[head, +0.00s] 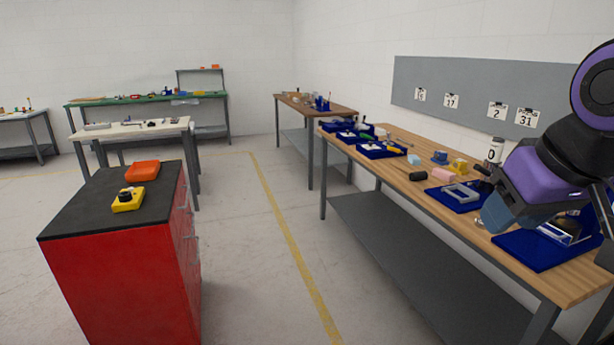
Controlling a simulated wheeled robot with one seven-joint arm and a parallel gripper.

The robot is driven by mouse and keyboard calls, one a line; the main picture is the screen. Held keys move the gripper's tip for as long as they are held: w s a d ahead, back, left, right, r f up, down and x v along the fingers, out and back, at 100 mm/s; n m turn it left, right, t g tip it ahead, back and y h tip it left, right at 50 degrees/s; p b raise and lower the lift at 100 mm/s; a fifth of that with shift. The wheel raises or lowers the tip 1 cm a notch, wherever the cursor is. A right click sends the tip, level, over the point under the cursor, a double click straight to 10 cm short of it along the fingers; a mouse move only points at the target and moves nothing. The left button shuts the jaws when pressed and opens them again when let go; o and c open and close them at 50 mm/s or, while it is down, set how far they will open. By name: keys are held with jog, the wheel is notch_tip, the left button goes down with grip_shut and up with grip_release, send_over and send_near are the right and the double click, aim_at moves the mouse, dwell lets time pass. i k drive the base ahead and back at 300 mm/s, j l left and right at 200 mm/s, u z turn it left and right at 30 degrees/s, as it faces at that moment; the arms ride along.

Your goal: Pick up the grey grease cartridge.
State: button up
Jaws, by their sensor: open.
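I cannot pick out a grey grease cartridge with certainty. A pale upright cylinder (495,148) with a dark band near its top and a "0" marking stands at the back of the wooden bench (400,165), left of my arm. It may be the cartridge, but its lower part is partly hidden. My gripper (497,214) hangs over the right part of this bench, at the end of my purple and black arm. It is open, and I see nothing held in it. My arm hides part of the bench behind it.
A red cabinet (120,265) stands at left. The floor between is clear.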

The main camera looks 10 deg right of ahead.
aim_at(497, 145)
jog(key=i+u, duration=0.1)
jog(key=i, duration=1.5)
jog(key=i+z, duration=0.4)
jog(key=i+j+z, duration=0.15)
jog(key=z, duration=0.3)
jog(key=i+j+z, duration=0.25)
jog(key=i+z, duration=0.15)
jog(key=i+j+z, duration=0.1)
jog(key=i+z, duration=0.15)
jog(key=z, duration=0.15)
jog(key=i+j+z, duration=0.2)
jog(key=z, duration=0.15)
jog(key=i+j+z, duration=0.25)
jog(key=z, duration=0.15)
jog(key=i+j+z, duration=0.15)
jog(key=j+z, duration=0.2)
